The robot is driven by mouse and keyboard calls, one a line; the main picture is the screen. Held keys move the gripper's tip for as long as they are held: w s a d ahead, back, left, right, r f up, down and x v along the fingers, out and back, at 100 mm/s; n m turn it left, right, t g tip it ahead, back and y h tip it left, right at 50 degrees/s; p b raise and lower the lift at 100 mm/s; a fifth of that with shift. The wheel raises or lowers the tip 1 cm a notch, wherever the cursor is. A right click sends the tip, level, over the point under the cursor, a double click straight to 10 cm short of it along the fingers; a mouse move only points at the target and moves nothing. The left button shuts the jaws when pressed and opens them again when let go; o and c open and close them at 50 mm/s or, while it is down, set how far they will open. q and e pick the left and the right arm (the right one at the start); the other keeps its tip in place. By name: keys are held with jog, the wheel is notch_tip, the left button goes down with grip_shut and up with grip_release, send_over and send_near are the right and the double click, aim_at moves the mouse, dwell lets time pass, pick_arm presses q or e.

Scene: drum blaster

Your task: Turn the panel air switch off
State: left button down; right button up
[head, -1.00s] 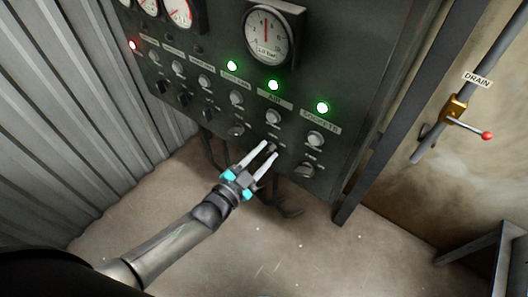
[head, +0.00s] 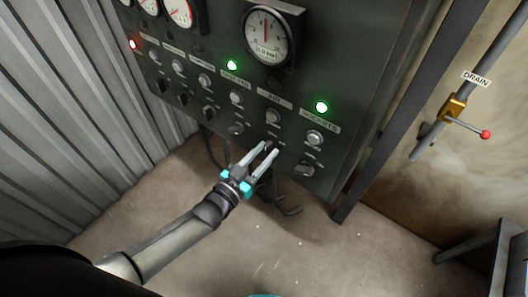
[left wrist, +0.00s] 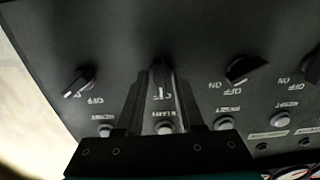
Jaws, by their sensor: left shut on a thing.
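The dark green panel (head: 330,60) fills the upper middle of the head view. Its air switch is the black knob in the bottom row below the AIR label (head: 275,101). My left gripper (head: 270,148) reaches up from the lower left and is shut on this knob, mostly hiding it in the head view. In the left wrist view the air switch (left wrist: 160,78) sits between the two dark fingers, its white mark roughly upright in the picture. The lamp above the AIR label is dark. My right gripper is not in view.
Other black knobs flank it closely, one at the right (head: 305,169) and one at the left (head: 236,128). Green lamps beside AIR are lit, including the sockets lamp (head: 321,107). A drain pipe with a red-tipped lever (head: 486,134) is on the right wall.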

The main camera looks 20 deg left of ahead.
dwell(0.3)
pick_arm(q)
jog(key=c, duration=0.8)
grip_release()
jog(key=shift+c, duration=0.2)
jog(key=shift+s, duration=0.1)
jog(key=p+v, duration=0.1)
jog(key=v, duration=1.4)
jog(key=shift+p, duration=0.3)
jog(key=s+a+f+g+y, duration=0.2)
jog(key=s+f+g, duration=0.1)
jog(key=f, duration=0.7)
jog(key=s+a+f+g+y, duration=0.1)
jog(key=s+f+g+y, duration=0.2)
jog(key=f, duration=0.7)
jog(key=s+d+f+g, duration=0.1)
jog(key=s+f+g, duration=0.4)
jog(key=s, duration=0.5)
jog(key=s+d+f+n+g+y, duration=0.1)
jog(key=s+f+g, duration=0.4)
jog(key=s, duration=0.5)
notch_tip(320, 180, down, 2)
jog(key=shift+f, duration=0.25)
